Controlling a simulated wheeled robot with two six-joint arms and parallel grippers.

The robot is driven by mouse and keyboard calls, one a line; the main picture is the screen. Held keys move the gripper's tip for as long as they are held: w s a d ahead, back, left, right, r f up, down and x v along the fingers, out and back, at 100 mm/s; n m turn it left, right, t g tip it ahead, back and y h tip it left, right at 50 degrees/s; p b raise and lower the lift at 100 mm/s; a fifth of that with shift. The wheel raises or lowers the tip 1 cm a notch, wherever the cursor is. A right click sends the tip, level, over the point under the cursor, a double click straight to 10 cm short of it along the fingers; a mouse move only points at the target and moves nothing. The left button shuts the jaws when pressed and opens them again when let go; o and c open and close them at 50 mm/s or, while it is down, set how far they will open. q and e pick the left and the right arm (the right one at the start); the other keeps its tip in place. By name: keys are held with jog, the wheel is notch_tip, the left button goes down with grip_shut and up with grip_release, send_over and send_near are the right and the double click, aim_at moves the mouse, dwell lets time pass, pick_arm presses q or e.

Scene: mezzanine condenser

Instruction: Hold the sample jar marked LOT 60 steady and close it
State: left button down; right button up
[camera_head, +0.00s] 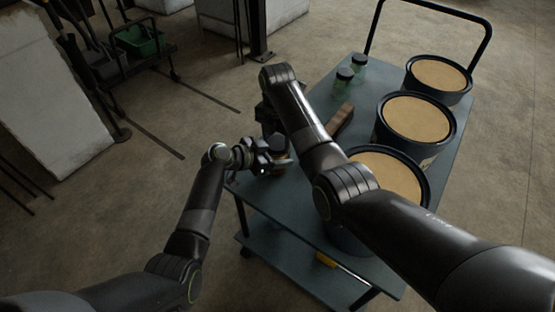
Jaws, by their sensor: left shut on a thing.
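My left gripper (268,161) is at the near left corner of the cart's top and is shut on a small jar (283,158), which is mostly hidden by the grippers. My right gripper (270,125) points down just above that spot, its wrist folded over; its fingertips are too dark and covered to tell their state. Two greenish jars with dark lids, a nearer one (343,80) and a farther one (359,66), stand upright at the cart's far left edge. No LOT marking is readable.
The blue-grey cart (310,187) carries three large dark tubs with tan tops, one of them in the middle (417,118), along its right side. A brown block (340,120) lies left of them. A yellow object (326,260) is on the lower shelf.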

jog(key=c, duration=0.4)
jog(key=m, duration=1)
jog(key=o, duration=1.1)
jog(key=shift+r, duration=0.1)
jog(key=shift+r, duration=2.15)
